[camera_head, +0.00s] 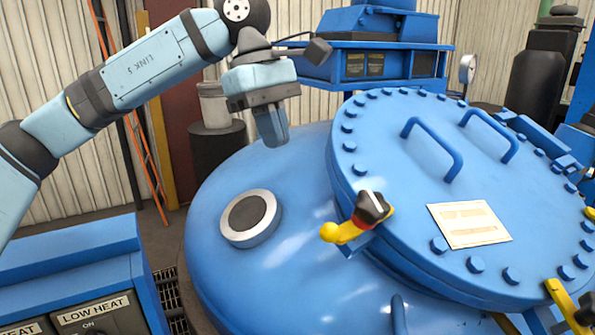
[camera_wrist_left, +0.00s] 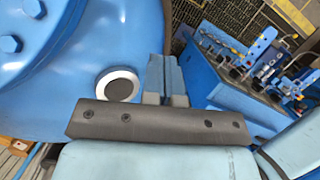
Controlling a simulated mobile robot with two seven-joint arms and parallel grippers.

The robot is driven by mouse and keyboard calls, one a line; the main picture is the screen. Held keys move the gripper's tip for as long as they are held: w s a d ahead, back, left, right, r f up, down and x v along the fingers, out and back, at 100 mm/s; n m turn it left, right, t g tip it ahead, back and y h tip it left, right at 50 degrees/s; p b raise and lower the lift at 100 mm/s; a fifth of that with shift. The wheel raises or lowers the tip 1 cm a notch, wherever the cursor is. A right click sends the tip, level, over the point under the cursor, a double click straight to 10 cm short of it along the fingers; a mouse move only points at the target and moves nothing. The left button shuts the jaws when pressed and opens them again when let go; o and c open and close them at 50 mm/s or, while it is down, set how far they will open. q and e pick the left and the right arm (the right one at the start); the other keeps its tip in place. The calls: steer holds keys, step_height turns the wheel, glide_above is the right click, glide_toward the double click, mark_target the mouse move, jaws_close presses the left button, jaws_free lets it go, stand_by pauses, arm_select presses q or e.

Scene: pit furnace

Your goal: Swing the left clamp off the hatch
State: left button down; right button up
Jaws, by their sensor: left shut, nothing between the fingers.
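The round blue hatch (camera_head: 390,180) lies on the blue furnace lid, with bolts around its rim and two handles on top. The left clamp (camera_head: 345,232) is at the hatch's near-left edge, yellow with a rounded yellow end pointing left and a black and red top. I cannot tell whether it still presses on the rim. My left gripper (camera_head: 275,138) is above the lid, up and left of the clamp, apart from it, shut and empty. Its fingers (camera_wrist_left: 165,75) also show in the left wrist view, where the clamp is not seen. My right gripper is not in view.
A second yellow clamp (camera_head: 568,306) is at the hatch's lower right edge. A round grey-rimmed port (camera_head: 250,216) sits on the lid below my left gripper. A blue control box (camera_head: 85,270) stands at lower left. The lid between gripper and clamp looks clear.

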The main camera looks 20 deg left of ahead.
arm_select(q)
steer(key=s+d+f+p, duration=0.1)
steer(key=d+f+p, duration=0.2)
steer(key=d+f, duration=0.3)
steer(key=x, duration=0.3)
steer(key=shift+s+a+f, duration=0.2)
steer(key=shift+s+f, duration=0.1)
steer(key=shift+f, duration=0.1)
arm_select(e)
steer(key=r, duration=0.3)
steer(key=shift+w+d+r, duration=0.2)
arm_select(q)
steer(key=shift+f, duration=0.1)
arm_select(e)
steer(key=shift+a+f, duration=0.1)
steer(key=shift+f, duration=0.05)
arm_select(q)
steer(key=shift+s+d+n+b, duration=0.2)
steer(key=shift+n+b, duration=0.1)
steer(key=shift+b, duration=0.45)
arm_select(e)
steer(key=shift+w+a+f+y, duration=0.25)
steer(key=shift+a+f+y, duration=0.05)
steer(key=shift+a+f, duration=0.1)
